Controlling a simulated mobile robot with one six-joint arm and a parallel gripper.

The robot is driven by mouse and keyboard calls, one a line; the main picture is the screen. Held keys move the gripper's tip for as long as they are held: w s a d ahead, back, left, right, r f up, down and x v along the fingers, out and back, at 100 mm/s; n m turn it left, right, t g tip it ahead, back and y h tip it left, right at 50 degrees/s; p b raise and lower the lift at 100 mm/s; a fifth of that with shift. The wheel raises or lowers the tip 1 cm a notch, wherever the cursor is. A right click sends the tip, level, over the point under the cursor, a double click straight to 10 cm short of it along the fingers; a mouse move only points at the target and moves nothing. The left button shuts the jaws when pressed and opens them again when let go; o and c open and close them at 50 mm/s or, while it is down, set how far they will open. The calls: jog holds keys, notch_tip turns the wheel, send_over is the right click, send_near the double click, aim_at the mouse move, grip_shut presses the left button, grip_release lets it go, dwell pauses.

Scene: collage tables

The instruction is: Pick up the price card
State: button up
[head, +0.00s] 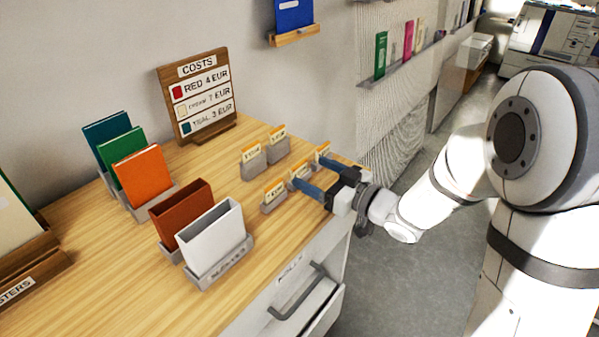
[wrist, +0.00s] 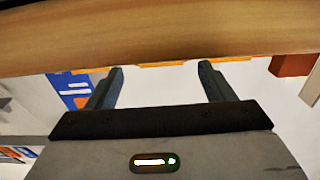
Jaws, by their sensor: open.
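Several small cream price cards with orange top edges stand in grey holders at the table's right end. In the head view, one is at the back left (head: 252,151), one at the back (head: 277,133), and one at the front left (head: 274,189). Two more, a middle card (head: 300,171) and a right card (head: 322,149), are at my gripper's fingertips. My gripper (head: 307,172) is open, its blue-grey fingers reaching left over the table edge. In the wrist view, an orange card edge (wrist: 158,67) lies between and beyond the fingertips (wrist: 161,68). I cannot tell whether they touch a card.
The wooden table (head: 110,270) also carries a costs sign (head: 200,92), upright colored books (head: 143,178), and brown and white boxes (head: 210,240) in a holder. A drawer with a handle (head: 297,295) is below the front edge.

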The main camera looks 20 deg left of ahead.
aim_at(300, 167)
jog(key=x, duration=0.3)
jog(key=shift+w+a, duration=0.1)
jog(key=shift+a, duration=0.2)
jog(key=c, duration=1)
